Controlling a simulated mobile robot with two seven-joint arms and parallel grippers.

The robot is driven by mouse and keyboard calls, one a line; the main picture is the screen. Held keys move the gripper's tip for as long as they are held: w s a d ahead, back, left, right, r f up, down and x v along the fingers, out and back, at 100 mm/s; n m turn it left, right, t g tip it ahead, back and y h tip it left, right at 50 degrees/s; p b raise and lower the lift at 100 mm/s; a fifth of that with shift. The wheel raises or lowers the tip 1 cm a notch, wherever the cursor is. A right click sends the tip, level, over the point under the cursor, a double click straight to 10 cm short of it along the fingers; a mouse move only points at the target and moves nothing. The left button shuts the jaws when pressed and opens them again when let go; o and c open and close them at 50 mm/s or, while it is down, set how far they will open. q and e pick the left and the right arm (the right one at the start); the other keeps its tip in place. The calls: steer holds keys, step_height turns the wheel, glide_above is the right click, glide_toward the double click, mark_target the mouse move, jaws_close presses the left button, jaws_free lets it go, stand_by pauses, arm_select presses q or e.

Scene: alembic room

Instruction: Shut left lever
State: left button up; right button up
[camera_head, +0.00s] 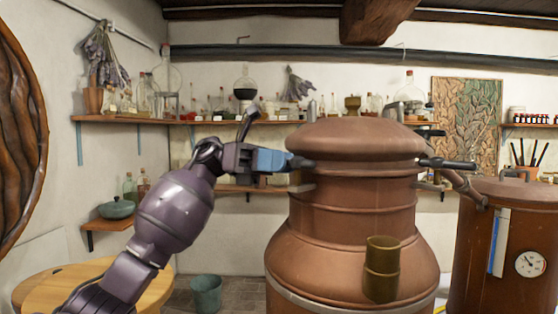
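A large copper still (350,220) with a domed lid (355,140) stands in the middle. A short dark left lever (302,163) shows at the left side of the lid's lower rim. A longer dark right lever (447,164) sticks out to the right at the same height. My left gripper (284,161), grey and blue, is level with the left lever and points right at its outer end. It appears to touch or overlap the lever; whether its fingers close on it I cannot tell. My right gripper is not in view.
A second copper vessel (515,255) with a dial gauge stands at the right, joined by a pipe (466,186). A round wooden table (45,285) and a bucket (206,294) are at the lower left. Shelves (125,119) with glassware line the walls behind.

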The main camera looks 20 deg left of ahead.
arm_select(q)
jaws_close()
